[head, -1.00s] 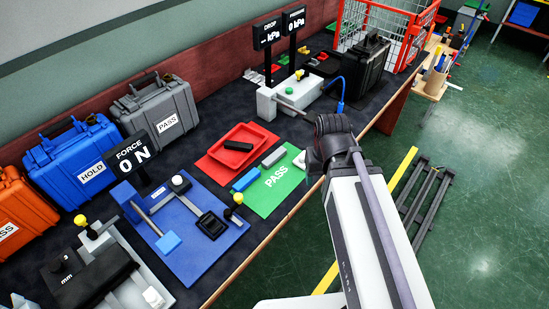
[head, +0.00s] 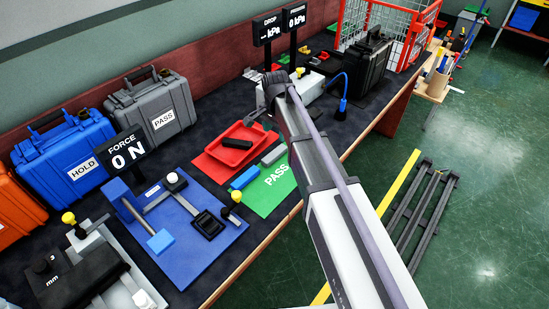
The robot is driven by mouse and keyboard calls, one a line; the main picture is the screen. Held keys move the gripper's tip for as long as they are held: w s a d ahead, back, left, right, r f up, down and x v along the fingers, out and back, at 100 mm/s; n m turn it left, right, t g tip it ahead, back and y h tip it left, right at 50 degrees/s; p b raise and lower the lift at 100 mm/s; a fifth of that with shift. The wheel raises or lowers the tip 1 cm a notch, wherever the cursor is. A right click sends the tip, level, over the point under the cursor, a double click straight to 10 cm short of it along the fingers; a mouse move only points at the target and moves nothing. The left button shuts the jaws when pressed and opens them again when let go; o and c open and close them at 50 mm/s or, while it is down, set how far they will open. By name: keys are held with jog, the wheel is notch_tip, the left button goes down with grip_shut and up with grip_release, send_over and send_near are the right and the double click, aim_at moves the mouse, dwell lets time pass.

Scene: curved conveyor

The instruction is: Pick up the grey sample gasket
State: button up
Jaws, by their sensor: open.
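A short grey bar (head: 273,155), which may be the grey sample gasket, lies at the upper edge of the green PASS mat (head: 262,198), beside a blue bar (head: 244,178). Light grey pieces (head: 252,75) also lie at the back of the bench; I cannot tell whether one is the gasket. My gripper (head: 262,120) shows as a small dark grey shape by the upper right corner of the red tray, largely hidden by my wrist. It is open, with nothing seen between its fingers.
A blue force fixture (head: 186,247) stands to the left. A grey-white pressure fixture (head: 303,88) stands behind my wrist, near a black case (head: 368,67). A red wire cage (head: 402,32) stands at the back right.

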aim_at(276, 151)
jog(key=f+b, duration=0.4)
jog(key=f, duration=0.1)
jog(key=f+b, duration=0.4)
jog(key=f, duration=0.1)
jog(key=shift+w+d+b, duration=0.15)
jog(key=shift+d+b, duration=0.05)
jog(key=shift+b, duration=0.2)
jog(key=shift+r, duration=0.15)
jog(key=c, duration=1)
